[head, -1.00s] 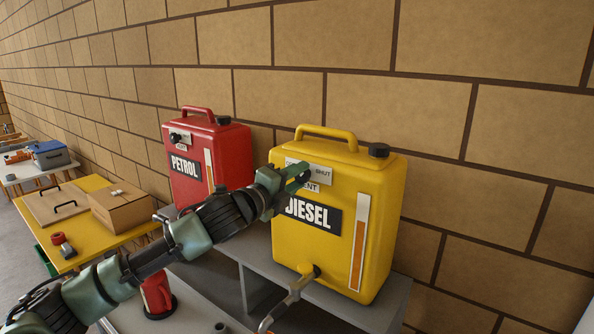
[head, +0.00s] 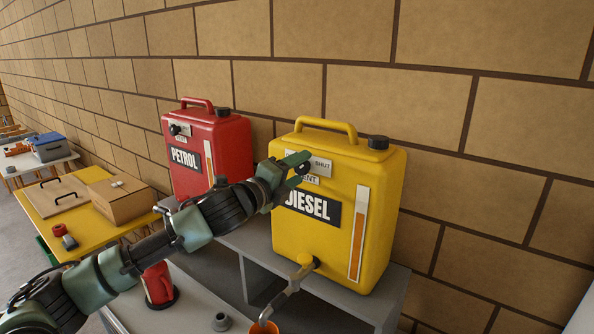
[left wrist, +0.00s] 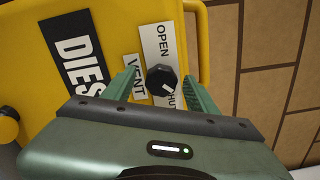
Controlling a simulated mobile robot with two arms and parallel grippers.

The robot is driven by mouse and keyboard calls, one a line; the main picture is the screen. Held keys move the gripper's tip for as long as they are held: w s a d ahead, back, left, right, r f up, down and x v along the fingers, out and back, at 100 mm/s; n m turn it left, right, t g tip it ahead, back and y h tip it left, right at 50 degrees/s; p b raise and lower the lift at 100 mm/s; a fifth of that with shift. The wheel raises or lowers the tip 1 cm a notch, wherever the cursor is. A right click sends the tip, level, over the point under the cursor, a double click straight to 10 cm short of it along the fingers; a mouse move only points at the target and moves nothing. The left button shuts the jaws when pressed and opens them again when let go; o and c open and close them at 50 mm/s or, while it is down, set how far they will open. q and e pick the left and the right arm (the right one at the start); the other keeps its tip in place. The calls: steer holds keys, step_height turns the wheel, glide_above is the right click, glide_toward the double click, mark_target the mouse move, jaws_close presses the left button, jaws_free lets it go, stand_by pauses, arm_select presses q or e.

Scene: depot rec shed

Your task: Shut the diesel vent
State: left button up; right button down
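The yellow diesel can (head: 375,205) stands on a grey shelf, its vent plate marked OPEN and SHUT (head: 322,166). The dark round vent knob (left wrist: 162,80) sits on that plate in the left wrist view. Its white mark points toward the lower right, to the SHUT word, which is partly hidden. My left gripper (head: 298,168) is at the plate, its green fingers spread. In the left wrist view the fingers stand on either side of the knob, with gaps between. The gripper hides part of the plate in the head view. My right gripper is not in view.
A red petrol can (head: 230,150) with a similar knob stands left of the diesel can. A tap (head: 303,268) sticks out below the DIESEL label, above an orange cup (head: 264,327). A brick wall is close behind. A cardboard box (head: 120,202) is on a yellow table.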

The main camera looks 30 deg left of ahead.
arm_select(q)
steer(key=s+a+b, duration=0.1)
steer(key=s+b, duration=0.3)
steer(key=s, duration=0.3)
steer(key=shift+s, duration=0.35)
stand_by(0.4)
